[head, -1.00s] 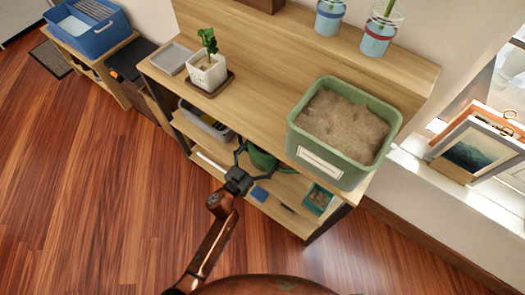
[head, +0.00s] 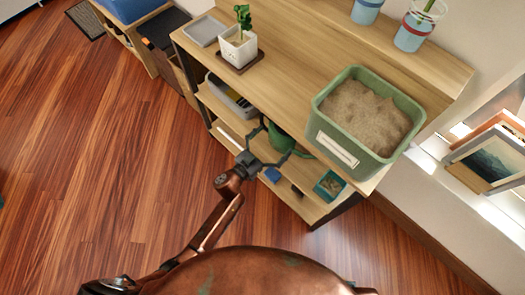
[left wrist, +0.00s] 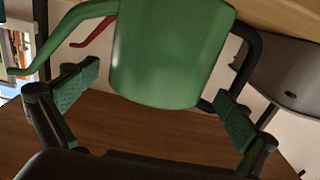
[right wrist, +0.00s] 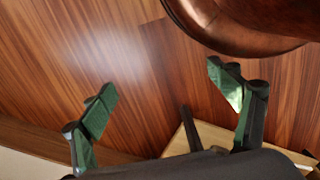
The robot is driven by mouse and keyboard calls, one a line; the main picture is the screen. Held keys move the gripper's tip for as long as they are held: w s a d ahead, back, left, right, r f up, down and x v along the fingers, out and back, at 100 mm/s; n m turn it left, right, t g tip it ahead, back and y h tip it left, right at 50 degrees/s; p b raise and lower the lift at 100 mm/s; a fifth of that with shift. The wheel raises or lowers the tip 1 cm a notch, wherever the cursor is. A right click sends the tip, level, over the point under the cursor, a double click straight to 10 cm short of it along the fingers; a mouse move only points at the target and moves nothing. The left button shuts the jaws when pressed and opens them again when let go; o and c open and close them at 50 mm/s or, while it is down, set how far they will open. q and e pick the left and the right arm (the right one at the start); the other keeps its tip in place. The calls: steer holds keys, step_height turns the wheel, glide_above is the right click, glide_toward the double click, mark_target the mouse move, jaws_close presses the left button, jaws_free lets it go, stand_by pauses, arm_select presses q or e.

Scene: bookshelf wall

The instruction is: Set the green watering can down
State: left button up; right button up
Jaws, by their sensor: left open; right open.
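The green watering can (head: 284,139) is on the shelf under the unit's top board, partly hidden by that board. In the left wrist view its green body (left wrist: 170,50) fills the upper middle, with the spout running left. My left gripper (head: 284,142) is open in front of the can. In the left wrist view its two fingers (left wrist: 157,86) are spread to either side of the can's lower part, with gaps showing. I cannot tell whether the can's base touches the shelf. My right gripper (right wrist: 162,80) is open and empty above the floor; the head view does not show it.
The top board (head: 290,65) bears a green tub of soil (head: 340,145), a white potted plant (head: 238,50), a grey tray (head: 205,30) and glass jars (head: 412,35). A teal box (head: 329,186) sits on a lower shelf. The wooden floor (head: 110,150) at left is clear.

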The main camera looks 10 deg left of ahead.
arm_select(q)
steer(key=p+v, duration=0.2)
steer(key=v, duration=0.6)
steer(key=s+a+f+n+g+y, duration=0.25)
steer(key=s+a+f+y, duration=0.3)
steer(key=a+f, duration=0.35)
steer(key=s+a+f+n+g+y, duration=0.2)
steer(key=s+a+f+n+y, duration=0.25)
steer(key=s+a+f, duration=0.4)
steer(key=s+a+f+g, duration=0.2)
steer(key=s+f+g, duration=0.1)
steer(key=s, duration=0.8)
steer(key=s+a+f+g, duration=0.2)
steer(key=s+f+g, duration=0.1)
steer(key=s, duration=0.8)
steer(key=s+a+f+g, duration=0.1)
steer(key=s+f+g, duration=0.3)
steer(key=s, duration=0.7)
steer(key=shift+a, duration=0.4)
arm_select(e)
step_height(320, 180, down, 8)
steer(key=s+d, duration=0.1)
steer(key=shift+s+d+f, duration=0.2)
steer(key=shift+s+f, duration=0.05)
arm_select(q)
steer(key=shift+s+f+g, duration=0.1)
steer(key=shift+g, duration=0.15)
steer(key=shift+p, duration=0.5)
arm_select(e)
steer(key=shift+s+d+f, duration=0.1)
